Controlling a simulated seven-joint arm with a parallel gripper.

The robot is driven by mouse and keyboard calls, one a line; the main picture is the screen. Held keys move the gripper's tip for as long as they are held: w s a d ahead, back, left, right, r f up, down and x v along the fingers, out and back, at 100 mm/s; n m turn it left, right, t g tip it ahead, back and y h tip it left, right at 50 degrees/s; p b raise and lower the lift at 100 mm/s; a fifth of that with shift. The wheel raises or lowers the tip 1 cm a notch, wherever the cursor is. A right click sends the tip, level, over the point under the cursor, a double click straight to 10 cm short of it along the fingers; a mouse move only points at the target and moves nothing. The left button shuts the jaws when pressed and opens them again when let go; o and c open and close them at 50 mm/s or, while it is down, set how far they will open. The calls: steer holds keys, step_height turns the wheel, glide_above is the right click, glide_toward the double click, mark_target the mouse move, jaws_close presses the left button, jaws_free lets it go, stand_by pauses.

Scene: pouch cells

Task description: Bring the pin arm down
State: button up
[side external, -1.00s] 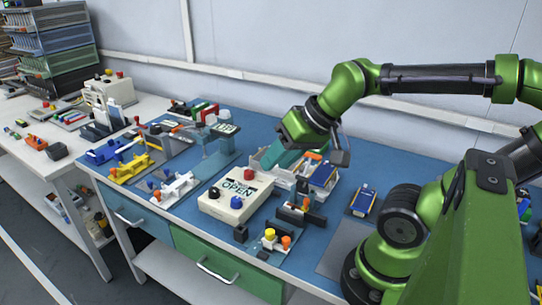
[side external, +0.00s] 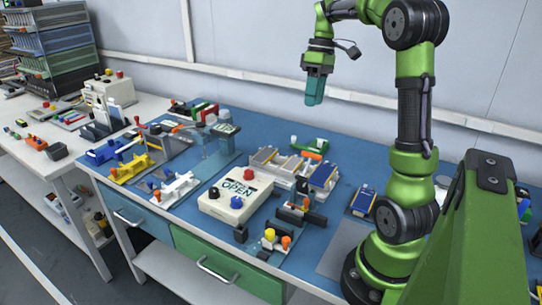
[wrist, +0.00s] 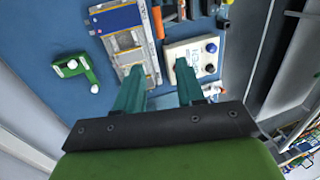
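My gripper (side external: 316,90) hangs in the air above the back of the blue mat, pointing down and holding nothing. In the wrist view its teal fingers (wrist: 161,82) stand apart. Below is a grey fixture (side external: 270,163) with pale strips and a blue pouch cell at its right; it also shows in the wrist view (wrist: 140,58). A green bracket (side external: 317,147) with white knobs lies behind it, and in the wrist view (wrist: 86,70) it is left of the fingers. I cannot tell for sure which part is the pin arm.
A cream control box (side external: 235,198) with an OPEN display and red and dark knobs stands in front of the fixture. A blue-grey press-like stand (side external: 215,150) and yellow and white clamps (side external: 133,168) are to the left.

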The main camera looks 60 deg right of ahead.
mark_target(305, 154)
steer(key=x, duration=1.6)
steer(key=shift+f, duration=0.2)
jaws_close()
